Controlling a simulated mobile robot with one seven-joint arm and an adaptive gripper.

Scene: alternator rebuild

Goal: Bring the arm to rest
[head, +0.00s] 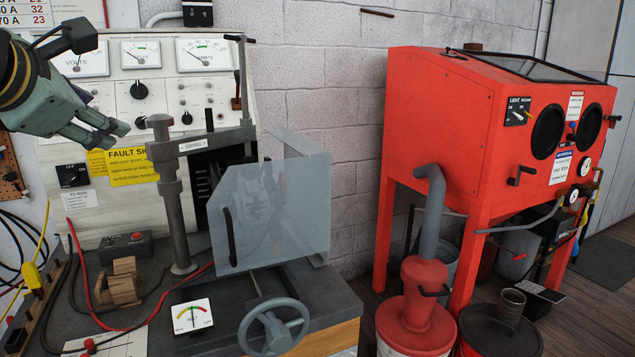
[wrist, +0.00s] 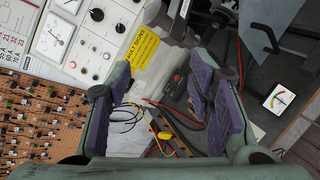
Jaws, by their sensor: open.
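My gripper (head: 108,132) is at the upper left in the head view, in front of the grey test panel (head: 112,95) with its dials. Its fingers are apart in the wrist view (wrist: 163,105), with purple pads on both sides and nothing held between them. Below it in the head view is a bench (head: 165,290) with a clear guard (head: 265,215) and a handwheel (head: 274,328). A wooden block (head: 120,285) sits on the bench, apart from my gripper.
A grey post with a horizontal arm (head: 170,190) stands right of my gripper. A red blast cabinet (head: 445,140) stands at the right, with a red canister (head: 418,300) before it. In the wrist view, a pegboard (wrist: 50,120) fills the lower left. Red cables (head: 85,275) lie on the bench.

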